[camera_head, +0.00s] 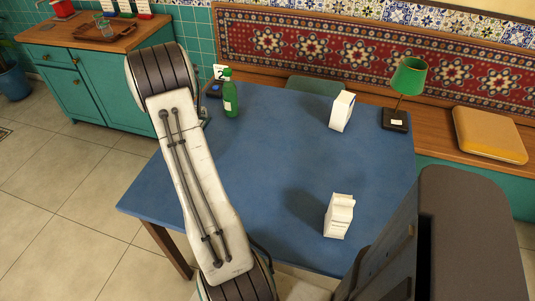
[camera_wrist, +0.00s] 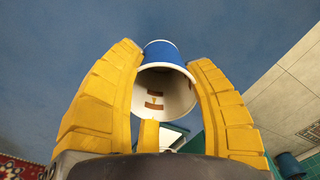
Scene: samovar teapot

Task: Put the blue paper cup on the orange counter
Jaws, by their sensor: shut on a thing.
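In the wrist view, the blue paper cup (camera_wrist: 160,50) is between the yellow fingers of my gripper (camera_wrist: 164,56), which is shut on it. The cup's open white mouth faces the camera, with small brown marks inside. The blue table surface fills much of the background behind it. In the head view, my arm hides the cup and most of the gripper. The counter (camera_head: 58,36) with an orange-brown wooden top and teal cabinet stands at the upper left of the head view.
A brown tray (camera_head: 93,37) with glassware and red items occupy part of the counter; its left front is clear. The blue table (camera_head: 265,145) holds a green bottle (camera_head: 230,100), two white boxes (camera_head: 342,110) (camera_head: 339,216) and a green lamp (camera_head: 408,77). Tiled floor lies left.

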